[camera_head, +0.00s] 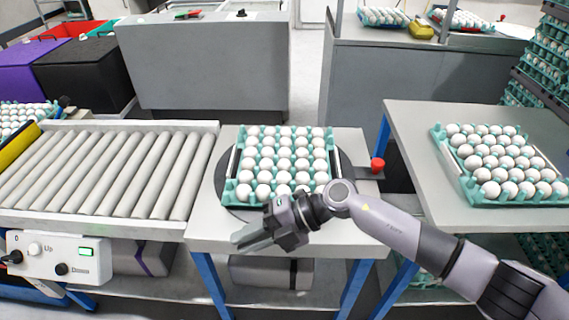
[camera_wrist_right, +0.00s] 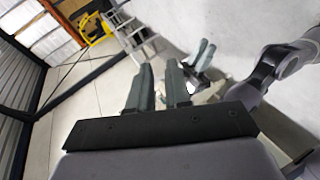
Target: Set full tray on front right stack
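A teal tray full of white eggs (camera_head: 228,192) sits on the round turntable plate of the middle table. Another full teal tray (camera_head: 473,190) lies on the right table; it looks like a single layer. My right gripper (camera_head: 240,240) is at the front edge of the middle table, in front of the turntable tray, fingers pointing left. It is open and empty, and its two fingers show apart in the right wrist view (camera_wrist_right: 158,75). My left gripper (camera_wrist_right: 207,48) is out of the head view; it shows small in the right wrist view, fingers apart and empty.
A roller conveyor (camera_head: 110,170) adjoins the middle table on the left. A red knob (camera_head: 377,165) stands right of the turntable. A gap separates the middle table from the right table (camera_head: 420,120). Tall egg-tray stacks (camera_head: 546,60) stand at the back right.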

